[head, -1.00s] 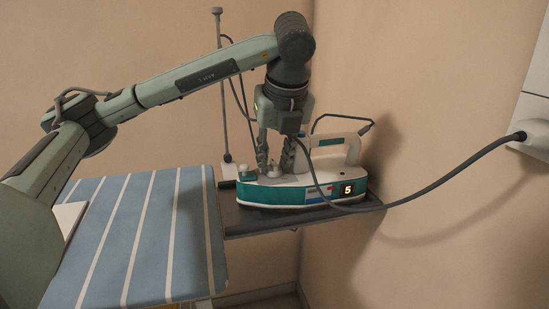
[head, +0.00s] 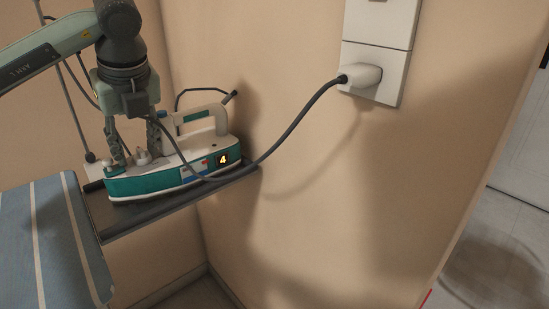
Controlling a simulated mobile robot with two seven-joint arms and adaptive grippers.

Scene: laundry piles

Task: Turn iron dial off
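The iron (head: 165,178), white and teal, rests on a dark tray (head: 125,222) at the end of the ironing board. Its small display (head: 223,159) reads 4. A small pale dial (head: 142,157) stands on its top. My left gripper (head: 136,160) points down over the iron, with one finger on each side of the dial. The fingers are apart; whether they touch the dial I cannot tell. My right gripper is out of view.
A grey cord (head: 296,122) runs in front of the iron to a plug (head: 360,78) in a white wall socket (head: 378,55). The striped ironing board (head: 45,240) lies at left. The wall stands close behind the iron. Open floor shows at far right.

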